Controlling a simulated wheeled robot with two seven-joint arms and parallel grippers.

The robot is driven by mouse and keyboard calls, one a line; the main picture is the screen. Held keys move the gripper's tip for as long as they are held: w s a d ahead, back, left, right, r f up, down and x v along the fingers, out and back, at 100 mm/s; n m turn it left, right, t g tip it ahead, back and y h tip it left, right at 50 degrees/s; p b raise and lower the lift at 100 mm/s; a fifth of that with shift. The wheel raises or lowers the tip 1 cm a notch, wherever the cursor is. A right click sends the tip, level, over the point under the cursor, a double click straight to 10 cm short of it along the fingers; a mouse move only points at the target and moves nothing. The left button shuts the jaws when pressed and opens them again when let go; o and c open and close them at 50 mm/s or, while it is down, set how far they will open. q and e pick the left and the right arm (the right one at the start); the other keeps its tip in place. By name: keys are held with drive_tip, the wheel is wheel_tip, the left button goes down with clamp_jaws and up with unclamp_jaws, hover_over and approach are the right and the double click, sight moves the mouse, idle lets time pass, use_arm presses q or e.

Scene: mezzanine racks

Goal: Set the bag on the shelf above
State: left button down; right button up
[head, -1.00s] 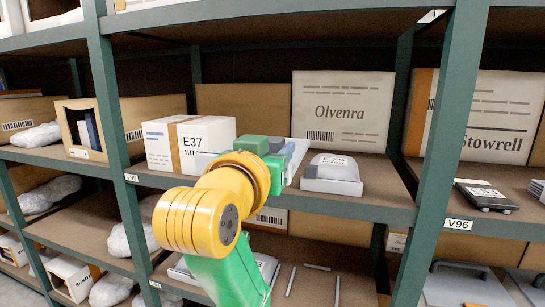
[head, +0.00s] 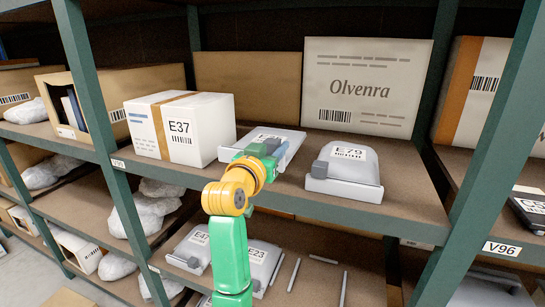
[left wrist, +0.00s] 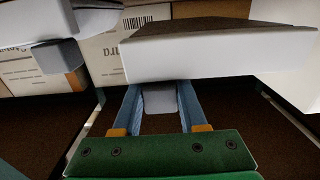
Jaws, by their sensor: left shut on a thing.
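A grey bag with a white label (head: 270,138) is at the upper shelf (head: 385,212), between the white E37 box and the grey E79 bag. My left gripper (head: 262,155) is on its front side, shut on a grey tab. In the left wrist view the bag's pale body (left wrist: 215,50) spans the upper middle, and the tab (left wrist: 160,98) sits between the two blue-grey fingers. The bag looks roughly level; whether it touches the shelf I cannot tell. Its label is too small to read surely. My right gripper is not in view.
The E37 box (head: 180,128) stands close on the left, the E79 bag (head: 345,170) on the right. The Olvenra carton (head: 366,85) is behind. Bags E47 (head: 190,248) and E23 (head: 255,262) lie on the shelf below. A green upright (head: 490,130) stands at right.

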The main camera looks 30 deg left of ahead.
use_arm(q)
drive_tip(key=f, duration=0.1)
drive_tip(key=f+p, duration=0.1)
drive_tip(key=f, duration=0.2)
drive_tip(key=shift+w+a, duration=0.2)
drive_tip(key=shift+w, duration=0.15)
drive_tip(key=shift+s, duration=0.25)
drive_tip(key=shift+w+f, duration=0.2)
drive_tip(key=shift+f, duration=0.15)
drive_tip(key=shift+c, duration=2.2)
unclamp_jaws()
drive_tip(key=shift+s+r, duration=0.1)
